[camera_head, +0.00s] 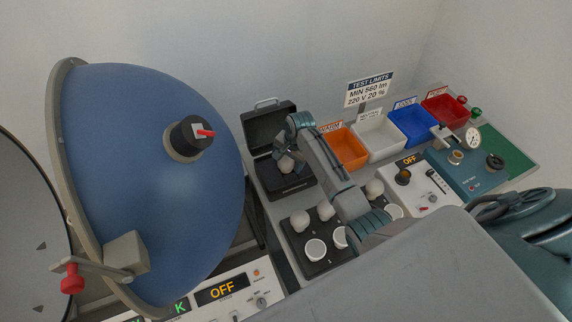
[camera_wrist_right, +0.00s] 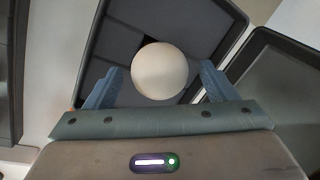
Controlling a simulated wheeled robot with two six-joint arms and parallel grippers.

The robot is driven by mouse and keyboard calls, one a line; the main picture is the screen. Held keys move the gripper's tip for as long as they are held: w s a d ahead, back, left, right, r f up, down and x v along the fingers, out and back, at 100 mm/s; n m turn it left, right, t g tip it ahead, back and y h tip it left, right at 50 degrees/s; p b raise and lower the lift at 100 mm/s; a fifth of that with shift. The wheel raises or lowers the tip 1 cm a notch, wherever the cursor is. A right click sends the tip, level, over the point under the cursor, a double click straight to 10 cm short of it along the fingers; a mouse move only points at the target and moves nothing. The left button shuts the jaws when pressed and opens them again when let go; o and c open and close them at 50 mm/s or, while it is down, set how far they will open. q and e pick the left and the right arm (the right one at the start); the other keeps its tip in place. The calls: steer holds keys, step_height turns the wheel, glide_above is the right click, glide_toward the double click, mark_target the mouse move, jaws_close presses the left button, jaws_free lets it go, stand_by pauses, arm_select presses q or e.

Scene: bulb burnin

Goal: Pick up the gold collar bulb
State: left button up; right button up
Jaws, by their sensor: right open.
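A white round bulb (camera_head: 286,166) sits in the open black case (camera_head: 269,126) at the back of the bench. In the right wrist view the bulb (camera_wrist_right: 159,71) appears between the two blue-grey fingers. Its collar is hidden, so I cannot tell its colour. My right gripper (camera_head: 286,155) is open at the case, with its fingers (camera_wrist_right: 158,88) on either side of the bulb. I cannot tell whether they touch it. Other white bulbs (camera_head: 299,221) stand on a black tray (camera_head: 300,266) nearer to me; their collars are not clear. My left gripper is not in view.
A large blue sphere (camera_head: 140,170) fills the left. Orange (camera_head: 347,150), white (camera_head: 379,137), blue (camera_head: 411,125) and red (camera_head: 444,110) bins stand right of the case. A teal tester (camera_head: 468,169) is farther right. My right arm passes above the bulb tray.

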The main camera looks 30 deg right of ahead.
steer(key=c, duration=1.1)
steer(key=shift+o, duration=0.2)
